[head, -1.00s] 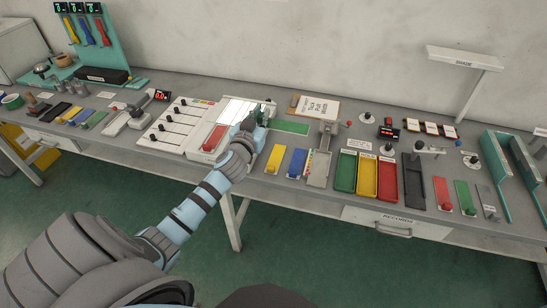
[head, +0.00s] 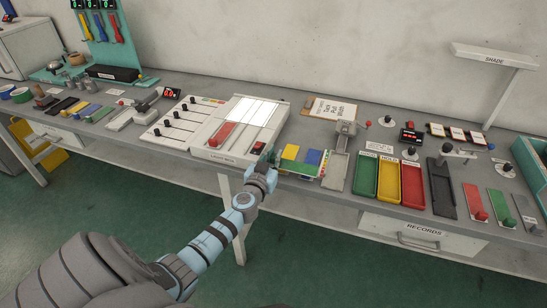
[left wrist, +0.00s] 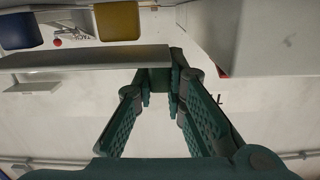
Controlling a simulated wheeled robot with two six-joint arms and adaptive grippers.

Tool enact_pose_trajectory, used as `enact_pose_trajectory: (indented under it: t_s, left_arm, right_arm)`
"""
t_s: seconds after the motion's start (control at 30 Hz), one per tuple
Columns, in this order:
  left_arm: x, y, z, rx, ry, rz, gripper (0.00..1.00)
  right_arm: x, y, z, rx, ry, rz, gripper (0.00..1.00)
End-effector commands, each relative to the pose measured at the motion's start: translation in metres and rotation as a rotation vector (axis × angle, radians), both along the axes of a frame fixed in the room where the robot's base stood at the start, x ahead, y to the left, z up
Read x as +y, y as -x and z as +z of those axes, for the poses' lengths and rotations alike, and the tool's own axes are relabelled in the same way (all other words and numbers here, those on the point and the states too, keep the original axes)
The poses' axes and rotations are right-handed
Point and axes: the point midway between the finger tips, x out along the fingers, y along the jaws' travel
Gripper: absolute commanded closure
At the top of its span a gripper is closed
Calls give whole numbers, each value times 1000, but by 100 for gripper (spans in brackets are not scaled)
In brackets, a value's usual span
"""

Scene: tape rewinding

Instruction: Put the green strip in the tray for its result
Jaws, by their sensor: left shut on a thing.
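The green strip (head: 300,168) is in my left gripper (head: 270,160), which is shut on its left end. The strip reaches to the right, in front of the yellow and blue blocks near the table's front edge. In the left wrist view a long grey edge (left wrist: 80,58), probably the strip seen side-on, runs left from the fingertips (left wrist: 162,80). Three labelled trays stand to the right, apart from the gripper: green (head: 366,178), yellow (head: 388,183) and red (head: 412,187). The yellow one's label reads HOLD. My right gripper is not in view.
The light box (head: 218,157) is left of my gripper. A grey stand (head: 337,170) lies between the strip and the trays. A dark tray (head: 442,195) is right of the red one. A clipboard (head: 333,110) lies behind. The RECORDS drawer (head: 412,232) is below the trays.

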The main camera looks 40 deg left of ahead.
Motion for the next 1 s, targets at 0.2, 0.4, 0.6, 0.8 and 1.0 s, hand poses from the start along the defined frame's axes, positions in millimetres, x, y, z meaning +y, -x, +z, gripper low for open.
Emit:
enact_pose_trajectory:
  t_s: [0.2,0.4,0.6,0.8,1.0]
  left_arm:
    - [0,0,-8,1,0,0,100]
    - [0,0,-8,1,0,0,71]
    - [0,0,-8,1,0,0,68]
    - [0,0,-3,1,0,0,68]
    - [-8,24,3,2,0,-1,68]
  right_arm:
    - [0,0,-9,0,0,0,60]
    - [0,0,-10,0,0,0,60]
    - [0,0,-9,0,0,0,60]
    - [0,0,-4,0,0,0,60]
    - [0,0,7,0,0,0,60]
